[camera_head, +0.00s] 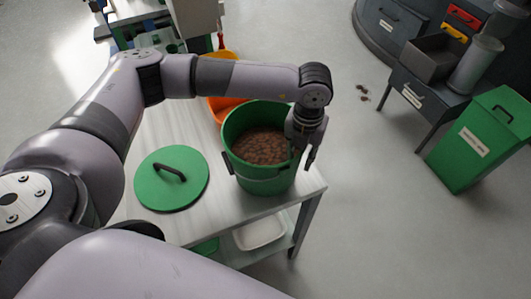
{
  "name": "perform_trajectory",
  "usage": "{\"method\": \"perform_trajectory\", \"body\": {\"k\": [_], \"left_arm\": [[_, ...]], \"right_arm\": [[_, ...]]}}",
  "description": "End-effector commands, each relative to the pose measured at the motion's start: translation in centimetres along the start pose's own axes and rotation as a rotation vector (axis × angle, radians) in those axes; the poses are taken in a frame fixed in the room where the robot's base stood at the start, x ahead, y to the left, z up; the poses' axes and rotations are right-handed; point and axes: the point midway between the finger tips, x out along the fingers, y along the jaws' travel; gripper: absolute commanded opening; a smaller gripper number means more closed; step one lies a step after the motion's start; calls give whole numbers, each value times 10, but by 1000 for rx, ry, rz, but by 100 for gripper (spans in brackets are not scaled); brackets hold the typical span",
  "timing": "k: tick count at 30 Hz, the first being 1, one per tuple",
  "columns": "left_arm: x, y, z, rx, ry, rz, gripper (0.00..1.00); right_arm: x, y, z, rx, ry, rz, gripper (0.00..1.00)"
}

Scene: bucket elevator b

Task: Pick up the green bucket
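The green bucket (262,181) stands upright on the table, filled with small brown pieces (260,147). A dark handle tab shows on its left side. My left gripper (306,157) points down at the bucket's right rim, with its fingers beside or over the edge. A narrow gap shows between the fingers, but I cannot tell whether they are closed on the rim or a handle there. The bucket's right side is partly hidden by the gripper. My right gripper is out of view.
A round green lid (172,190) with a dark handle lies left of the bucket on the light table (228,215). An orange bucket (222,107) stands behind. A white tray (260,233) is on the lower shelf. A green bin (478,140) stands right; the floor between is mostly clear.

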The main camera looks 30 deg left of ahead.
Motion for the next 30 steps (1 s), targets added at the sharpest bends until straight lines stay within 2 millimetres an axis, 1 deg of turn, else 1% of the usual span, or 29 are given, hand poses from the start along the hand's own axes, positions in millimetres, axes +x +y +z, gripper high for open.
{"method": "perform_trajectory", "body": {"k": [2,14,30], "left_arm": [[0,0,0,0,0,0,27],[0,0,0,0,0,0,0],[0,-1,0,0,0,-2,0]], "right_arm": [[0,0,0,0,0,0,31],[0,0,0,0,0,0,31],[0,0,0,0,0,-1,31]]}}
